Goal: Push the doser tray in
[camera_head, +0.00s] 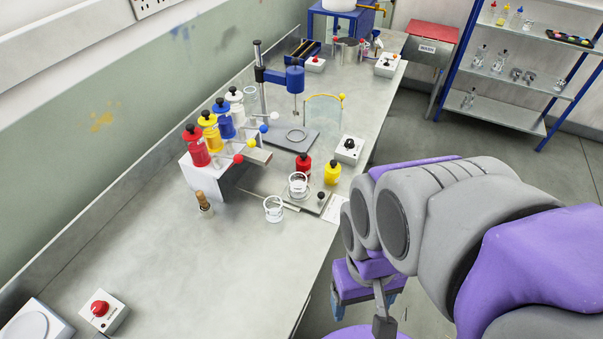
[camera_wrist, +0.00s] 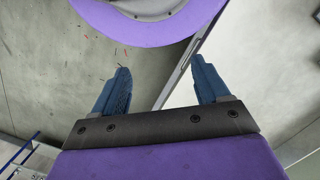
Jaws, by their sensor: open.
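The doser (camera_head: 212,172) is a white stand on the bench with red, yellow, blue and white bottles on top and ball-ended levers in front. A flat metal tray with a black knob (camera_head: 321,196), likely the doser tray, lies out in front of it at the bench's right side. A clear glass jar (camera_head: 298,184) stands on this tray. My gripper (camera_head: 362,300) is low at the bench's right edge, apart from the tray. In the wrist view my gripper (camera_wrist: 161,66) is open, with nothing between its blue fingers. The tray is not recognisable there.
A second glass jar (camera_head: 273,209) stands beside the tray. Red (camera_head: 303,168) and yellow (camera_head: 332,173) bottles stand behind it. A brown-handled brush (camera_head: 204,203) is left of it. A blue press (camera_head: 283,77) stands farther back. The near bench is mostly clear.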

